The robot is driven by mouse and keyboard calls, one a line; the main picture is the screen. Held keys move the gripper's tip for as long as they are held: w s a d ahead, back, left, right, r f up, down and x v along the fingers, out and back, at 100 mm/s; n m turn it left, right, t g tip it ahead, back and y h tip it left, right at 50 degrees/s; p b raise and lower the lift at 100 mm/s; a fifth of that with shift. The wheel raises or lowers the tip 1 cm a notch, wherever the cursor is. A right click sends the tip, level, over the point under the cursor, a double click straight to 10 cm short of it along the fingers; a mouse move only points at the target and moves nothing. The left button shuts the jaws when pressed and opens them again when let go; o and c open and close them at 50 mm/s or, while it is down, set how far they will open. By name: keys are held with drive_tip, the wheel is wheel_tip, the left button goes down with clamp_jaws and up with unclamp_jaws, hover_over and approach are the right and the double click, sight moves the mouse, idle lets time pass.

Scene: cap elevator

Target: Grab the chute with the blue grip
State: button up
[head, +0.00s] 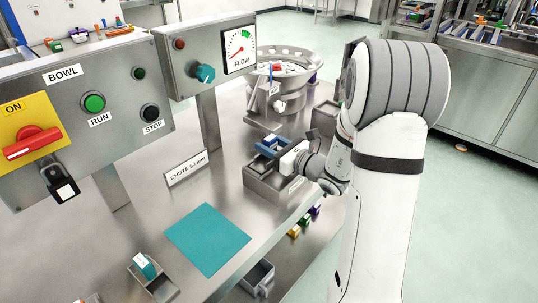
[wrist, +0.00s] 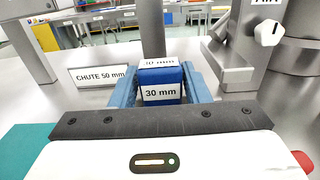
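The chute's blue grip (wrist: 161,78) carries a white "30 mm" label and stands between the two blue fingers of my gripper (wrist: 161,88) in the wrist view. The fingers flank it left and right; I cannot tell whether they press on it or leave a small gap. In the head view my gripper (head: 271,147) is over a grey metal tray (head: 262,187) on the bench. The chute's body is mostly hidden by my gripper and the tray walls.
A "CHUTE 50 mm" sign (head: 187,169) stands left of the tray, and a bowl feeder (head: 285,82) behind it. A teal mat (head: 207,238) lies in front. A holder with a teal-gripped piece (head: 145,266) is at front left. Control panels (head: 82,110) rise at left.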

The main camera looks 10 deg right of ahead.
drive_tip(key=c, duration=0.7)
drive_tip(key=shift+r, duration=0.1)
drive_tip(key=shift+c, duration=0.2)
wheel_tip(320, 180, up, 10)
drive_tip(key=shift+f, duration=0.1)
